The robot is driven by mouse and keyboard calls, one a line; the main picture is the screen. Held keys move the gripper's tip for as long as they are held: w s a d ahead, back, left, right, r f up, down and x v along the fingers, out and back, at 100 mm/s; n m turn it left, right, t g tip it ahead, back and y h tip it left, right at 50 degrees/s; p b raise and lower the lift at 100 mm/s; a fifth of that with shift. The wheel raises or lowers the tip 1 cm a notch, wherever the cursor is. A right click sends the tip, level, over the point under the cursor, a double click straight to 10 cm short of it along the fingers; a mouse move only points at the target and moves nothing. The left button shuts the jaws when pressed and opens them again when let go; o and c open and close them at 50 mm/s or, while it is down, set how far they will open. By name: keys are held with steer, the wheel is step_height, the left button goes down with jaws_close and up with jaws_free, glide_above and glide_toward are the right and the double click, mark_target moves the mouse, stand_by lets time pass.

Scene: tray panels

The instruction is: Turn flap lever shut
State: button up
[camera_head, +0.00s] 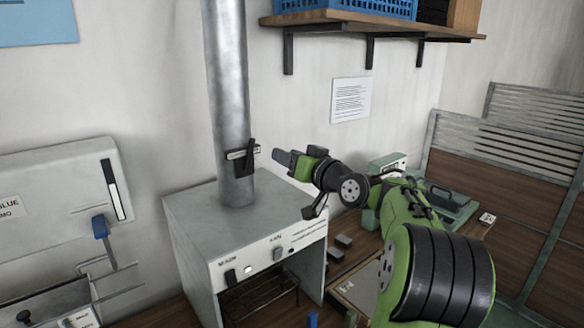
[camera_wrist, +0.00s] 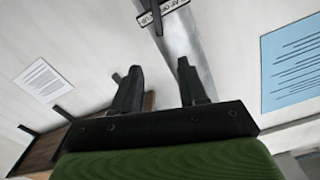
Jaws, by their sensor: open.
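The flap lever (camera_head: 249,156) is a small black handle on the front of a grey metal pipe (camera_head: 229,90). It stands nearly upright, slightly tilted, across a small label plate (camera_head: 235,154). In the wrist view the plate (camera_wrist: 163,11) shows at the top edge, with a dark part of the lever (camera_wrist: 156,17) over it; its lettering is too small to read surely. My gripper (camera_head: 281,157) is just right of the lever in the head view, apart from it. In the wrist view my gripper (camera_wrist: 159,66) is open, and nothing is between its fingers.
The pipe rises from a grey cabinet (camera_head: 192,224) with switches on its front. A wooden shelf (camera_head: 375,24) with a blue crate (camera_head: 345,8) juts out above right. A paper sheet (camera_head: 350,99) hangs on the wall. A white box with a blue lever (camera_head: 101,227) is at left.

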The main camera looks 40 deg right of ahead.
steer(key=shift+s, duration=0.6)
